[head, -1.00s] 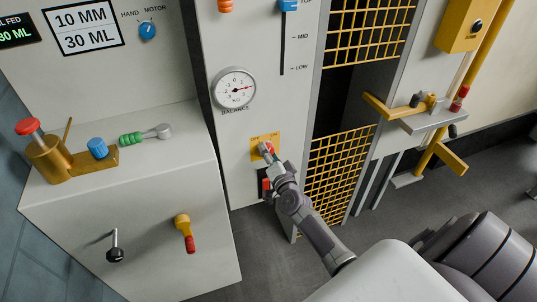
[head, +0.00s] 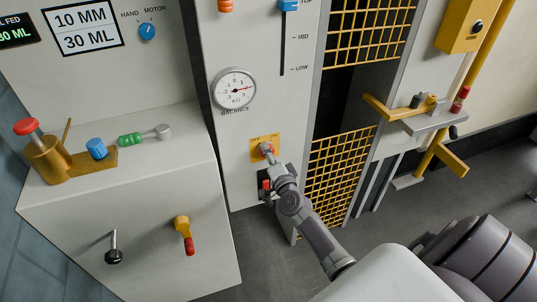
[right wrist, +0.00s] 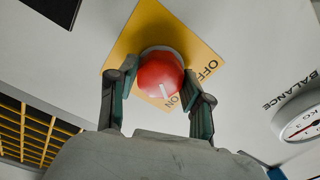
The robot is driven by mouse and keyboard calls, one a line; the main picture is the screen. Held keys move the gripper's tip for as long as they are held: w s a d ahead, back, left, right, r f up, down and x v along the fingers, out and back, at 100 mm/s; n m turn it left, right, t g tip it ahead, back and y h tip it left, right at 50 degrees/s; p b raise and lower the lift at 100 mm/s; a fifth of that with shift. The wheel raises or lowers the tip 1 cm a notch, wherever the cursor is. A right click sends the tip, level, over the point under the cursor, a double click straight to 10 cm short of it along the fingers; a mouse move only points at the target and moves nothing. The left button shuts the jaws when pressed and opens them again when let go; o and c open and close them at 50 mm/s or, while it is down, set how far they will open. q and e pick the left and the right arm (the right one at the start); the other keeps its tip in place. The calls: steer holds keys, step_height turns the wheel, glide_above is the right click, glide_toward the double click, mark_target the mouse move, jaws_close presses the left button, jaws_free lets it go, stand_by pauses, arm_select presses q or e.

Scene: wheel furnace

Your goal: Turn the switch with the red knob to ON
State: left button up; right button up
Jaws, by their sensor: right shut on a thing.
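The red knob (right wrist: 160,72) sits on a yellow plate (right wrist: 205,62) lettered OFF and ON, on a pale panel. In the right wrist view its white mark (right wrist: 165,91) points towards the letters ON. My right gripper (right wrist: 158,90) has a finger on each side of the knob and is shut on it. In the head view the right gripper (head: 269,156) reaches the yellow plate (head: 257,142) and partly hides the knob (head: 266,148). My left gripper is not in view.
A dark switch with a red part (head: 266,185) sits just below the plate. A balance dial (head: 234,88) is above it. A yellow mesh door (head: 340,175) stands to the right, and a cabinet with handles (head: 130,235) to the left.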

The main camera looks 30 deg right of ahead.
steer(key=o, duration=1.1)
steer(key=shift+o, duration=0.2)
steer(key=shift+s, duration=0.1)
steer(key=v, duration=1.2)
steer(key=shift+f, duration=0.1)
